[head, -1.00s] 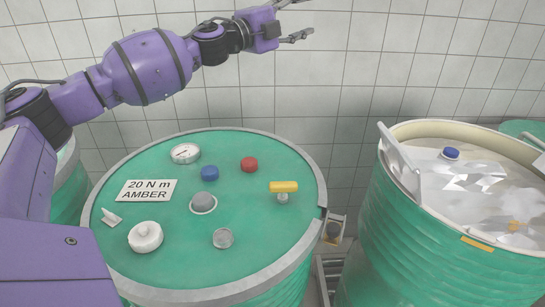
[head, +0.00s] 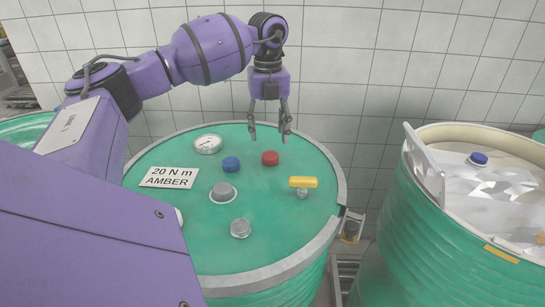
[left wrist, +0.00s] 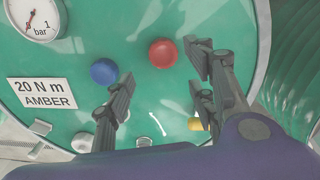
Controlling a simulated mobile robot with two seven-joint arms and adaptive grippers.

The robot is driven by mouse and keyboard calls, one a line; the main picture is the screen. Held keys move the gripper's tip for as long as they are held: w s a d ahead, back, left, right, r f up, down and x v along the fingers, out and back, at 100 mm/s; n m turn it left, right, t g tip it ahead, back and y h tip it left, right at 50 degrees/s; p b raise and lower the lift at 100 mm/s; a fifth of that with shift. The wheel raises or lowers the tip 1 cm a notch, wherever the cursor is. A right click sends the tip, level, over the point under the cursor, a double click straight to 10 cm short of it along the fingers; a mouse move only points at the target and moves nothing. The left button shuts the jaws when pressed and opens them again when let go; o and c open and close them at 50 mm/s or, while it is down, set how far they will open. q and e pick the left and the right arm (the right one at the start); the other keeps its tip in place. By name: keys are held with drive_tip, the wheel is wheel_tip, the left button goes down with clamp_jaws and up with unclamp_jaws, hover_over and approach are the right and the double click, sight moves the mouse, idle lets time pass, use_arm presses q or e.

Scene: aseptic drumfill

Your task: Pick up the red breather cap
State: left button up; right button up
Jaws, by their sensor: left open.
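The red breather cap (head: 270,158) sits on the green drum lid (head: 262,208), right of a blue cap (head: 231,164). My left gripper (head: 270,138) points down with its fingers spread and empty, above and slightly behind the red cap in the head view. In the left wrist view the red cap (left wrist: 162,53) lies just beyond the gap between the open fingers (left wrist: 160,76), fully visible. The fingers look clear of it. My right gripper is not in view.
The lid also holds a dial gauge (head: 208,144), a "20 N m AMBER" card (head: 169,178), a grey cap (head: 223,191), a clear-grey cap (head: 240,228) and a yellow-handled valve (head: 303,183). An open, lined drum (head: 420,240) stands at right. A tiled wall is behind.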

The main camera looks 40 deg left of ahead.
sight(269, 155)
use_arm(q)
wheel_tip(269, 155, down, 7)
drive_tip(key=shift+f+p, duration=0.15)
drive_tip(key=shift+p, duration=0.5)
drive_tip(key=shift+c, duration=0.4)
drive_tip(key=c, duration=0.8)
